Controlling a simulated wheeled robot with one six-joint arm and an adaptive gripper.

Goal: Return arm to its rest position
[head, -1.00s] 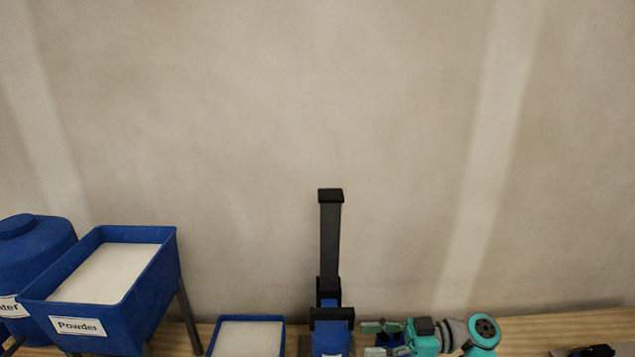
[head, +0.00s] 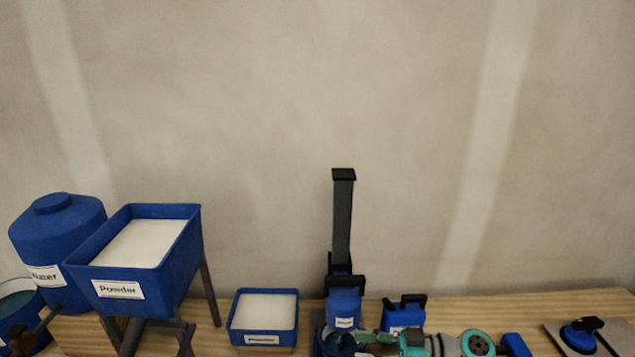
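My gripper (head: 367,344), with pale green fingers on a teal body, is at the bottom edge of the head view and points left. Its two fingers look apart, with nothing seen between them. The fingertips show in front of a dark blue round container (head: 340,345) at the foot of the mixer stand; I cannot tell whether they touch it. My teal and grey arm extends right from the gripper, and its lower part is cut off by the frame.
A tall stand (head: 343,220) rises behind the gripper. A blue jug (head: 404,311) stands right of it. Left are a powder tray (head: 264,338), a powder hopper (head: 122,290) and a water tank (head: 57,230). A suction cup (head: 579,336) lies on the right of the wooden bench (head: 500,303).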

